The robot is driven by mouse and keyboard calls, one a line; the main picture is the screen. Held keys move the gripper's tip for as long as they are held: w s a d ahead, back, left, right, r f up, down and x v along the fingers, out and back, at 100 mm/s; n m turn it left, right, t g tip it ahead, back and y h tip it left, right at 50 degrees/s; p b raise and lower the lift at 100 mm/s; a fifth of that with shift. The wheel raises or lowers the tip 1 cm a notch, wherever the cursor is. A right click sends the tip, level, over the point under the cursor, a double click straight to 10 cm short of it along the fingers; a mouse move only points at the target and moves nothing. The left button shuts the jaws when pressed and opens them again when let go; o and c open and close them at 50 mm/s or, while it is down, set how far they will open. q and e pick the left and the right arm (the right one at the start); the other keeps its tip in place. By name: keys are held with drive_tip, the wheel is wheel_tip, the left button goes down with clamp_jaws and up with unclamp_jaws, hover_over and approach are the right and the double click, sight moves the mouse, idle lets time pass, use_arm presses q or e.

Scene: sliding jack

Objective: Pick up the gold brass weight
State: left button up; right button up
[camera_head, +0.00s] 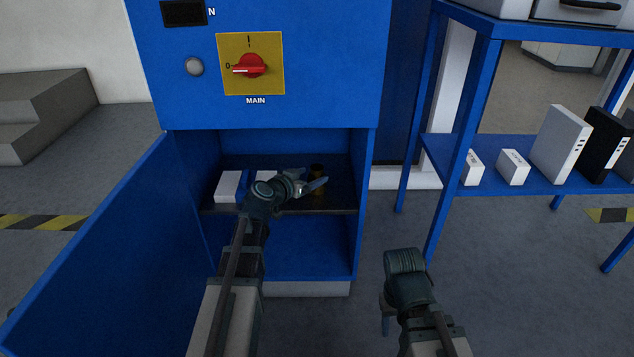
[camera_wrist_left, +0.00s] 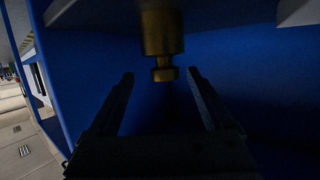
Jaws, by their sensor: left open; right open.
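The gold brass weight (camera_head: 317,170) stands on the dark shelf inside the blue cabinet, partly hidden behind my left gripper. In the left wrist view the weight (camera_wrist_left: 162,32) is a dark gold cylinder with a narrow neck and knob, seen at the top of the picture. My left gripper (camera_head: 312,186) reaches into the cabinet at the weight. Its two fingers are apart in the left wrist view (camera_wrist_left: 161,78), with the knob in line between the tips; contact cannot be told. My right gripper (camera_head: 387,322) hangs outside the cabinet, low at the right, empty.
White boxes (camera_head: 229,186) stand on the same shelf (camera_head: 290,207), left of the weight. The open blue door (camera_head: 95,250) is at the left, and the cabinet's right wall (camera_head: 362,200) is close to the weight. A blue rack (camera_head: 470,140) with boxes stands at the right.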

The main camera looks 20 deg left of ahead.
sight(313, 171)
use_arm(q)
drive_tip(key=x, duration=0.3)
drive_tip(key=b+x, duration=0.1)
drive_tip(key=x, duration=0.1)
drive_tip(key=shift+w+a+r, duration=0.15)
drive_tip(key=shift+a+r, duration=0.15)
drive_tip(key=shift+c, duration=0.2)
clamp_jaws()
